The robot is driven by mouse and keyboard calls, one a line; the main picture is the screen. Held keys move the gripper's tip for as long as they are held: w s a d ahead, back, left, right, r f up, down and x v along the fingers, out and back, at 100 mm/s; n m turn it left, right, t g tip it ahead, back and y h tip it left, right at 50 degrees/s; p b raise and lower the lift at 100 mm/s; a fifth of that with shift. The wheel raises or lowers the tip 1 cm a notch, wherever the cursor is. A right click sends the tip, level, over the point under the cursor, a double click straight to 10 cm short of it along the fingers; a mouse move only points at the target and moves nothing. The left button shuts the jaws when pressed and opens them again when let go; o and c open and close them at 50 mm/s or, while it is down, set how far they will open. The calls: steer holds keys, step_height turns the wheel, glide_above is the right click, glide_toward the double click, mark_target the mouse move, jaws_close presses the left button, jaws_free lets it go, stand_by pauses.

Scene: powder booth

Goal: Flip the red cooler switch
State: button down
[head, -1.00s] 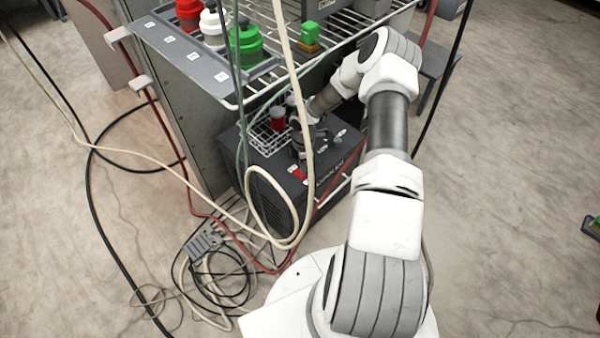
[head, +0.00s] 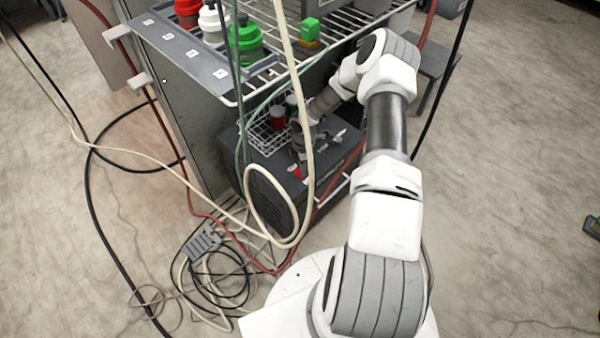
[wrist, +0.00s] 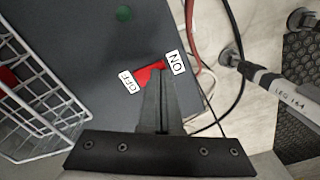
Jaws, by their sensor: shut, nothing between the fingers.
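The red cooler switch (wrist: 148,71) sits on top of the dark grey cooler box (wrist: 95,40), between an OFF label (wrist: 128,83) on its left and an ON label (wrist: 175,63) on its right in the wrist view. My gripper (wrist: 158,72) is shut and empty, its fingertips right at the switch and covering part of it. I cannot tell whether they touch it or which way it is tipped. In the head view the switch (head: 298,173) is a small red patch on the cooler top (head: 318,158), just below my gripper.
A white wire basket (wrist: 40,85) with red items stands beside the switch. A cream hose (head: 308,150) hangs in front of the cooler. A wire shelf (head: 345,35) with bottles overhangs it. Cables (head: 215,265) lie on the floor.

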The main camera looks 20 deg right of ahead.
steer(key=shift+f, duration=0.4)
steer(key=shift+r, duration=0.1)
steer(key=shift+r+p, duration=2.15)
steer(key=shift+r, duration=1.35)
